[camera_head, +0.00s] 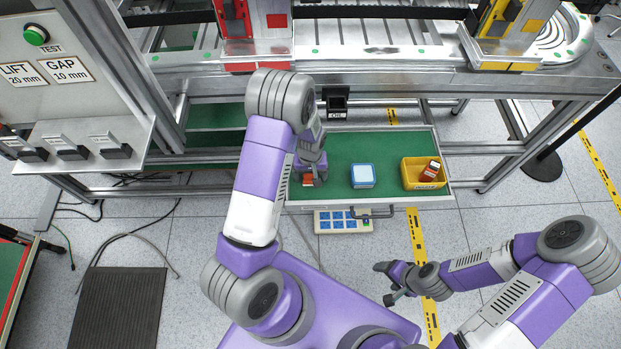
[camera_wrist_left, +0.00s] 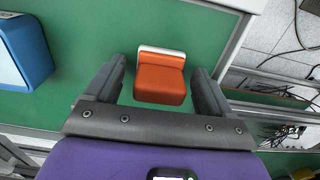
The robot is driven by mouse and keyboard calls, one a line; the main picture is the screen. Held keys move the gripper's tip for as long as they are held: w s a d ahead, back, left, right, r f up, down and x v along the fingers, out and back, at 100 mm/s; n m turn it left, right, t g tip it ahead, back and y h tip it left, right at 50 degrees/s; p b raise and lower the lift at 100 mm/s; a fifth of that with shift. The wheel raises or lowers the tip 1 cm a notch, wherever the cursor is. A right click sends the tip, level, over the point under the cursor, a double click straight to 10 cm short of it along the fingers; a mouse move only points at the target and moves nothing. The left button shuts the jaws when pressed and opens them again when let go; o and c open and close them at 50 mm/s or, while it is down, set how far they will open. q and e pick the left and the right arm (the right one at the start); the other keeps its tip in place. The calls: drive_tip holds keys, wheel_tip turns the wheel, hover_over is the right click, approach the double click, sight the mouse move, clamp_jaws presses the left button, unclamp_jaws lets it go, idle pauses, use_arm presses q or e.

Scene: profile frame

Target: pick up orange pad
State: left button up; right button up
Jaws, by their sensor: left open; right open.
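The orange pad (camera_wrist_left: 160,82) is a small orange block with a white strip along one edge, lying on the green work surface (camera_wrist_left: 95,40). In the head view a bit of the orange pad (camera_head: 308,180) shows under my left gripper (camera_head: 309,178), which hides most of it. In the left wrist view my left gripper (camera_wrist_left: 160,85) is open, with one finger on each side of the pad and a gap on both sides. My right gripper (camera_head: 384,283) is open and empty, over the floor at the lower right.
A blue block with a white top (camera_head: 363,176) stands right of the pad. A yellow bin (camera_head: 411,181) holding an orange-red item (camera_head: 430,171) sits at the surface's right end. Metal frame bars stand behind and left.

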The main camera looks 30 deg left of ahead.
use_arm(q)
drive_tip(key=shift+r, duration=0.1)
drive_tip(key=c, duration=1.1)
wheel_tip(320, 180, up, 10)
drive_tip(key=p, duration=0.3)
drive_tip(key=shift+p, duration=0.4)
